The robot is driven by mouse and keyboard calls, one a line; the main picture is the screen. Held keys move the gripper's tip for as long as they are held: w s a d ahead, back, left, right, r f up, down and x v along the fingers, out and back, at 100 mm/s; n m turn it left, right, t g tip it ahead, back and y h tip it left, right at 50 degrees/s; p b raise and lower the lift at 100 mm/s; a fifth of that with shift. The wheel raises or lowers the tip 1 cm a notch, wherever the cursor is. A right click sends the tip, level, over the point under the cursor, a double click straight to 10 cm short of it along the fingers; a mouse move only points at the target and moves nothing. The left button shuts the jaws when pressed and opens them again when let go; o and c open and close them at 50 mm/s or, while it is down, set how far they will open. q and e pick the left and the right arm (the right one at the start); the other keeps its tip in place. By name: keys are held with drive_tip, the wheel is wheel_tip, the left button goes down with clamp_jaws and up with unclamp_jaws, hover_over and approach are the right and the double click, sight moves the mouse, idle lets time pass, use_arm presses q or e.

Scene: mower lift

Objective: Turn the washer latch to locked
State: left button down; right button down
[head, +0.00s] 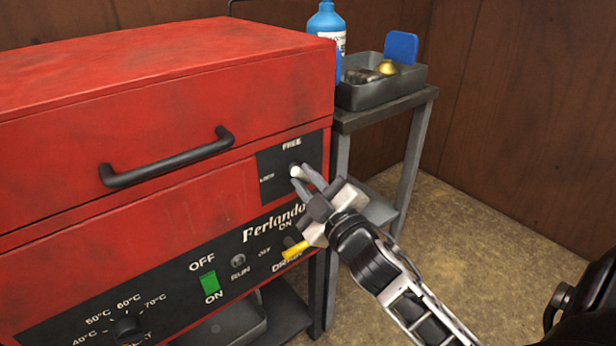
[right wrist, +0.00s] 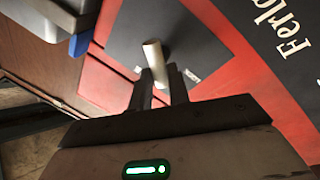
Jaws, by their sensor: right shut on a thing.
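The washer is a red cabinet (head: 120,135) with a black handle across its lid. Its latch has a small white lever (head: 296,171) on a black plate (head: 272,188), with FREE printed above and a blurred label on the left. The lever also shows in the right wrist view (right wrist: 154,58). My right gripper (head: 306,177) is shut on the lever, its fingers on either side of the lever's near end. The fingers partly hide the lever, and I cannot tell exactly which label it points to. My left gripper is out of view.
A yellow drain handle (head: 295,249) sits just below my right gripper. The lower panel has a green switch (head: 208,283) and a temperature knob (head: 128,329). A metal cart (head: 386,113) with a grey tray (head: 380,95) and a blue bottle (head: 327,22) stands close behind. Floor at right is clear.

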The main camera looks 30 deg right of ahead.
drive_tip(key=n, duration=0.2)
drive_tip(key=n+y, duration=0.1)
drive_tip(key=n, duration=0.3)
drive_tip(key=shift+f+t+y, duration=0.25)
drive_tip(key=shift+t+y, duration=0.05)
drive_tip(key=shift+y, duration=0.1)
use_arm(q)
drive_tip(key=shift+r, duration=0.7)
use_arm(e)
drive_tip(key=shift+f+n+y, duration=0.1)
drive_tip(key=shift+n+y, duration=0.2)
drive_tip(key=shift+n, duration=1.6)
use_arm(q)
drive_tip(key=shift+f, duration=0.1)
use_arm(e)
drive_tip(key=c, duration=1.3)
unclamp_jaws()
drive_tip(key=shift+c, duration=0.2)
